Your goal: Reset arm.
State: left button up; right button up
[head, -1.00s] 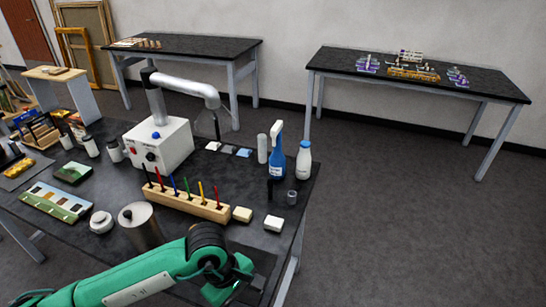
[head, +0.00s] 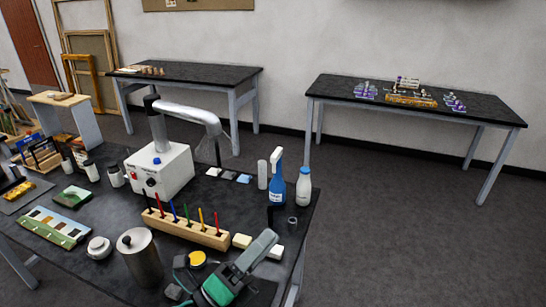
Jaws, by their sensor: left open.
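My left gripper (head: 177,277) shows at the bottom of the head view, low over the front of the near table (head: 110,215). Its dark fingers are apart, with nothing visible between them. The green wrist part (head: 217,290) and a grey link beside it are mine. A round yellow-topped item (head: 198,258) shows just behind the gripper; I cannot tell whether they touch. A metal canister (head: 141,260) stands to the left of the gripper. My right gripper is not in view.
A wooden rack (head: 185,229) with coloured tools stands behind the gripper. Pale blocks (head: 242,241), a blue spray bottle (head: 276,175) and a white bottle (head: 303,187) are near the right edge. A white box with a metal arm (head: 160,171) stands farther back. Open floor (head: 400,220) lies right.

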pick_arm(q)
jog(key=w+a+f+n+t+y, duration=0.4)
jog(key=a+n+y, duration=0.4)
jog(key=n, duration=0.4)
jog(key=s+a+f+n+g+y, duration=0.35)
jog(key=a+f+n+y, duration=0.3)
jog(key=f, duration=0.25)
jog(key=s+a+f+n+g+y, duration=0.2)
jog(key=a+f+n+g+y, duration=0.25)
jog(key=f+n, duration=0.4)
jog(key=s+a+f+n+g, duration=0.1)
jog(key=s+f+n+g, duration=0.1)
jog(key=s+f+g, duration=0.45)
jog(key=s+a+f+n+g, duration=0.15)
jog(key=s+f, duration=0.25)
jog(key=s, duration=0.5)
notch_tip(320, 180, down, 31)
jog(key=g, duration=0.1)
jog(key=s+a+f+g, duration=0.1)
jog(key=s+a+f, duration=0.2)
jog(key=s+f, duration=1.6)
jog(key=shift+f, duration=0.25)
